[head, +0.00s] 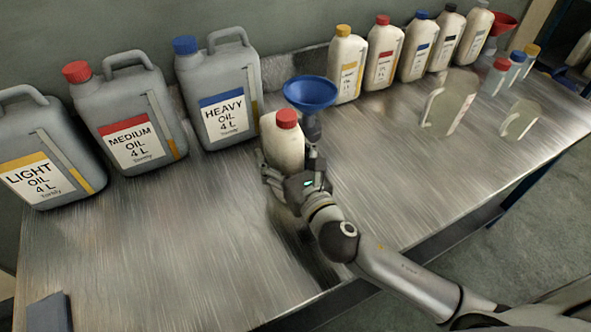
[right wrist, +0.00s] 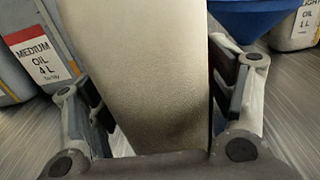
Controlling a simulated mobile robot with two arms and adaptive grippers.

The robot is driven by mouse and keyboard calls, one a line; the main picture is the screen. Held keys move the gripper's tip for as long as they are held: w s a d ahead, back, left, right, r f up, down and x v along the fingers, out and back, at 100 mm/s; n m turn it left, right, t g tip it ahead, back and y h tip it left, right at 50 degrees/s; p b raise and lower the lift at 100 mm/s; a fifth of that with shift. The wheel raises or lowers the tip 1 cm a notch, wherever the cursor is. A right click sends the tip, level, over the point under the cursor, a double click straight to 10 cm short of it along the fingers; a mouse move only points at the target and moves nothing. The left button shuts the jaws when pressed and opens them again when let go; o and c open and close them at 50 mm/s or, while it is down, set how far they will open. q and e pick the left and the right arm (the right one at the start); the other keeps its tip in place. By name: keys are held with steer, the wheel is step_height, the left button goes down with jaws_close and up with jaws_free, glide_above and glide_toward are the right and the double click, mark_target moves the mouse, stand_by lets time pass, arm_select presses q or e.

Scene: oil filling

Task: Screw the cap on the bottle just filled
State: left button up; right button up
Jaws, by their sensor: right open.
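A cream bottle (head: 283,150) stands upright on the metal bench, with a red cap (head: 287,118) on its top. My right gripper (head: 290,172) is at the bottle's near side, low on its body. In the right wrist view the cream bottle (right wrist: 135,75) fills the middle, between the open fingers (right wrist: 165,92). The cap is outside that view, and how tightly it sits cannot be told. My left gripper is not in view.
A blue funnel (head: 310,92) stands close behind the bottle. Three grey oil cans, including the red-capped medium oil can (head: 130,115) and blue-capped heavy oil can (head: 218,95), stand at left. Several cream bottles (head: 383,55) line the back. The front left bench (head: 150,240) is clear.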

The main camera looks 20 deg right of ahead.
mark_target(294, 172)
steer(key=s, duration=0.3)
steer(key=s+d+b, duration=0.1)
steer(key=s, duration=0.2)
steer(key=s+d, duration=0.1)
steer(key=s, duration=0.2)
steer(key=shift+s+f, duration=0.15)
steer(key=shift+s, duration=0.15)
steer(key=shift+s+d, duration=0.1)
steer(key=shift+s, duration=0.7)
